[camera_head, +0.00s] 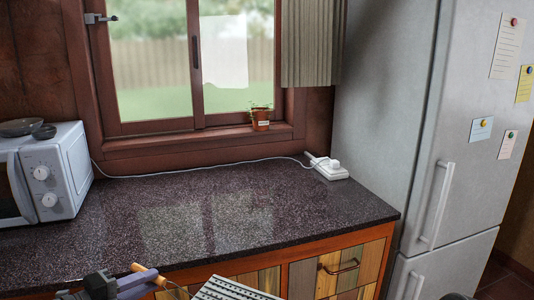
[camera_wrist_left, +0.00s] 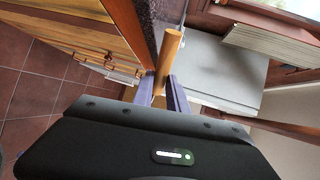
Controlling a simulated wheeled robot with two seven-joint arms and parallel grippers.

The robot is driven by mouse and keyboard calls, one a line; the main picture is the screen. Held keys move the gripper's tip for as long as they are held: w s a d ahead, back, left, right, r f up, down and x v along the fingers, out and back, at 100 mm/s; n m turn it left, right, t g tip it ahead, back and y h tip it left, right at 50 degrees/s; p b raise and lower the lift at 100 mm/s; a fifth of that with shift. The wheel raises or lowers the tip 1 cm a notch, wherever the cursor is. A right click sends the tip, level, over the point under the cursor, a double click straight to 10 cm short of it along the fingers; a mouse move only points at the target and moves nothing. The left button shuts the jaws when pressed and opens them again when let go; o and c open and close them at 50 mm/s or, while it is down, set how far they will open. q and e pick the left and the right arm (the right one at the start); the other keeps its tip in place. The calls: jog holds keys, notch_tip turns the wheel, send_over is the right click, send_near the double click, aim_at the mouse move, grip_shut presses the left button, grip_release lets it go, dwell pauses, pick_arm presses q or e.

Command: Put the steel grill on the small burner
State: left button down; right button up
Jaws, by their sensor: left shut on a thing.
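The steel grill (camera_head: 232,290) shows at the bottom edge of the head view as a light slatted metal plate, cut off by the frame. Its wooden handle (camera_head: 148,274) is at the left, with a thin wire running toward the plate. My left gripper (camera_head: 140,281) is shut on this handle and holds the grill in front of the counter's front edge. In the left wrist view the handle (camera_wrist_left: 169,57) stands up between the fingers (camera_wrist_left: 162,92). The small burner is not in view. My right gripper is not in view.
The dark speckled counter (camera_head: 230,215) is mostly clear. A white microwave (camera_head: 62,172) with dishes on top stands at its left. A power strip (camera_head: 328,168) with a cable lies at the back right. A potted plant (camera_head: 261,119) sits on the sill. A fridge (camera_head: 415,120) stands right.

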pick_arm(q)
jog(key=s+d+f+m+g+h+p, duration=0.3)
jog(key=s+d+f, duration=0.3)
jog(key=d+f, duration=0.2)
notch_tip(320, 180, down, 3)
jog(key=shift+s+r, duration=0.2)
jog(key=shift+f, duration=0.1)
jog(key=shift+s+f, duration=0.2)
jog(key=shift+f, duration=0.5)
jog(key=shift+s+f, duration=0.2)
jog(key=shift+f, duration=0.5)
jog(key=shift+a, duration=0.15)
